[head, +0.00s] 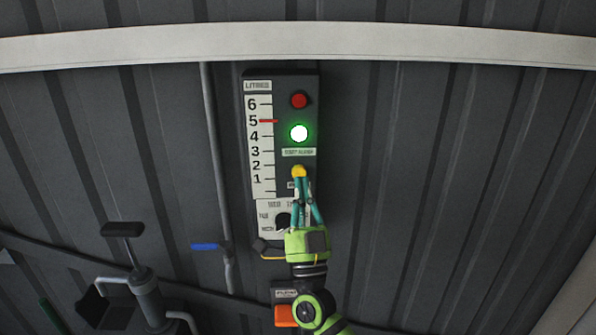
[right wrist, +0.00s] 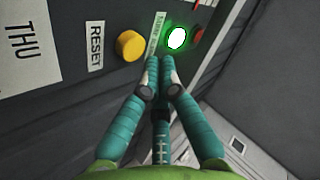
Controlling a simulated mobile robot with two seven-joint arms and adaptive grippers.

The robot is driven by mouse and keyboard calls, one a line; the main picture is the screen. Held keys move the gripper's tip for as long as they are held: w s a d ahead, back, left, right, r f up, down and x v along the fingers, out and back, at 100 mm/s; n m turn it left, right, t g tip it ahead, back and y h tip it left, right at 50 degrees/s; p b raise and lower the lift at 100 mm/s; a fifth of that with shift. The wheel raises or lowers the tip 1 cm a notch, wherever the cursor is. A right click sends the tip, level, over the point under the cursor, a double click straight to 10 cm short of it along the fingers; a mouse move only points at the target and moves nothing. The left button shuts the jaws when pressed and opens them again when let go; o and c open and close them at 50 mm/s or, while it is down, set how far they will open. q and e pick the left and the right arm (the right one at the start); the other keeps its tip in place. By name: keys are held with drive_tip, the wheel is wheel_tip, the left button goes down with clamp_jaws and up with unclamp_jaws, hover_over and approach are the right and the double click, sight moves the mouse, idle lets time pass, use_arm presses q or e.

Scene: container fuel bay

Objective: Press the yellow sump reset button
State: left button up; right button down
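The yellow sump reset button (head: 298,171) sits low on a dark wall panel, under a lit green lamp (head: 299,133). In the right wrist view the yellow button (right wrist: 130,46) stands out beside a RESET label (right wrist: 96,46). My right gripper (head: 301,181) has its teal fingertips together, just below the button in the head view and partly over the panel. In the right wrist view the right gripper's tips (right wrist: 159,64) are empty and lie to the right of the button. I cannot tell whether they touch the panel. My left gripper is not in view.
A red button (head: 299,100) sits above the green lamp. A litre scale (head: 258,145) runs down the panel's left side. A grey pipe (head: 213,150), a blue lever (head: 205,246) and a grey pump-like fitting (head: 147,295) are to the left. The corrugated wall to the right is clear.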

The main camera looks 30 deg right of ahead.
drive_tip(key=s+a, duration=0.1)
drive_tip(key=s+a+p, duration=0.1)
drive_tip(key=s, duration=0.2)
drive_tip(key=shift+s+a+r, duration=0.1)
drive_tip(key=shift+s+a, duration=0.25)
drive_tip(key=shift+a, duration=0.05)
drive_tip(key=shift+w, duration=0.1)
idle(0.5)
